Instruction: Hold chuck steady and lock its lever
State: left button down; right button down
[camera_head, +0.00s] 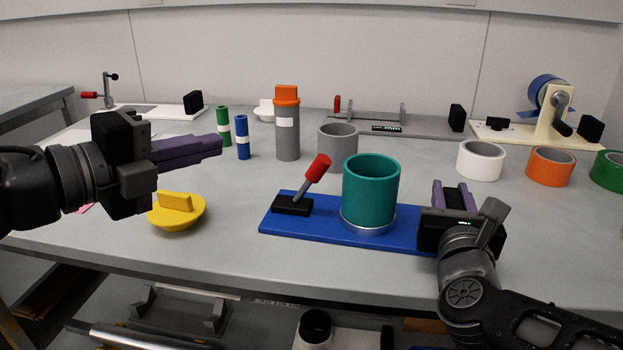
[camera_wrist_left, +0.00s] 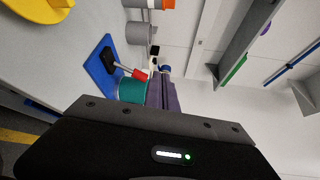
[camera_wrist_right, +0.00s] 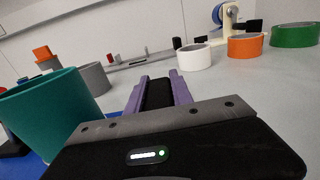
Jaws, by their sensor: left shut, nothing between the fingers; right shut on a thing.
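The chuck is a blue base plate (camera_head: 285,226) near the table's front edge. A teal cylinder (camera_head: 370,190) stands upright in a light metal ring (camera_head: 367,224) on it. The lever (camera_head: 313,174), with a red grip, rises from a black block on the plate's left part and tilts right; it also shows in the left wrist view (camera_wrist_left: 136,74). My right gripper (camera_head: 453,192) is shut on a black block (camera_wrist_right: 157,93) at the plate's right end. My left gripper (camera_head: 218,146) is shut and empty, raised left of the lever.
A yellow knobbed lid (camera_head: 178,213) lies left of the plate. Behind stand a grey cup (camera_head: 338,149), an orange-capped bottle (camera_head: 287,128), and green and blue cylinders (camera_head: 242,138). White (camera_head: 481,160) and orange (camera_head: 551,166) tape rolls stand at right.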

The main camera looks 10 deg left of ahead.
aim_at(311, 182)
jog(key=shift+f, duration=0.25)
pick_arm(q)
jog(key=s+d+f+m+g, duration=0.3)
jog(key=d+f+m, duration=0.2)
jog(key=d, duration=0.3)
jog(key=shift+s+d+f+g+h, duration=0.15)
jog(key=shift+s+d+g+h, duration=0.15)
jog(key=shift+s+d+h, duration=0.1)
jog(key=x, duration=0.9)
jog(key=shift+w+d+f, duration=0.15)
jog(key=shift+w, duration=0.2)
jog(key=shift+w+a+r, duration=0.15)
jog(key=shift+w+a, duration=0.05)
jog(key=shift+w, duration=0.4)
jog(key=shift+w+a+r, duration=0.2)
jog(key=shift+w+a, duration=0.05)
jog(key=shift+w, duration=0.3)
jog(key=shift+w+a+r, duration=0.25)
jog(key=shift+w+a, duration=0.15)
jog(key=shift+w, duration=0.25)
